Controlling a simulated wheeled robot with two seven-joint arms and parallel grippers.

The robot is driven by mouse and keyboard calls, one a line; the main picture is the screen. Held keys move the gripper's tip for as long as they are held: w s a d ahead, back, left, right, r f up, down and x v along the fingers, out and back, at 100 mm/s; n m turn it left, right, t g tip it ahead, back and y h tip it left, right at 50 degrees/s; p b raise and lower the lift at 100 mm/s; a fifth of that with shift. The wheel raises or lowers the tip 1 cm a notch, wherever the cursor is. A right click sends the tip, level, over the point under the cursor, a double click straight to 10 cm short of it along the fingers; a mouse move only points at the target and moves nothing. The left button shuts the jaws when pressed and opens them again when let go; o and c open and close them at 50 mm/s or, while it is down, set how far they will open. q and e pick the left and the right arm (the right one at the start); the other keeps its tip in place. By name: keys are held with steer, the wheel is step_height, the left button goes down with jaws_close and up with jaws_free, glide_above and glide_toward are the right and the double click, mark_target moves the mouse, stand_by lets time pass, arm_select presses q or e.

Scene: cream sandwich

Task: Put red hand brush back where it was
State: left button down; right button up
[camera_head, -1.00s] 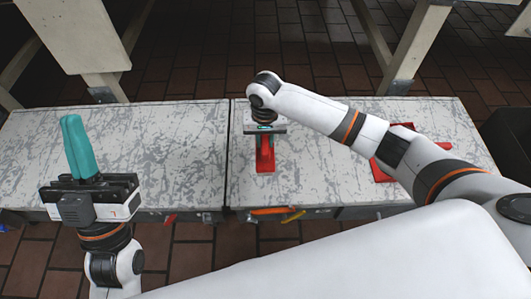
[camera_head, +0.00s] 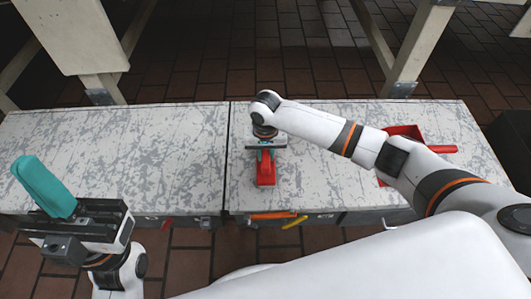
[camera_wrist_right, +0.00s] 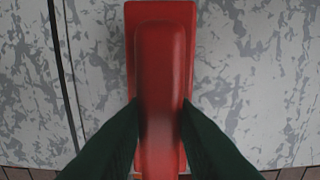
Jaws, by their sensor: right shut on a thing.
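The red hand brush (camera_head: 265,173) is over the pale speckled table, just right of the seam, in the head view. My right gripper (camera_head: 266,147) comes down on it from above and is shut on it. In the right wrist view the brush (camera_wrist_right: 162,55) runs lengthwise, with its near part between the dark fingers (camera_wrist_right: 160,125). I cannot tell whether the brush touches the table. My left gripper (camera_head: 44,187), with teal fingers closed together, is empty at the left front, tilted up and left.
A red dustpan (camera_head: 405,132) lies at the table's right, its handle pointing right and part of it hidden by my right arm. Orange and yellow-handled tools (camera_head: 272,215) are at the front edge. The left half of the table (camera_head: 130,155) is clear.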

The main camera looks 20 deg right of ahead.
steer(key=o, duration=1)
steer(key=shift+f, duration=0.1)
steer(key=shift+c, duration=0.2)
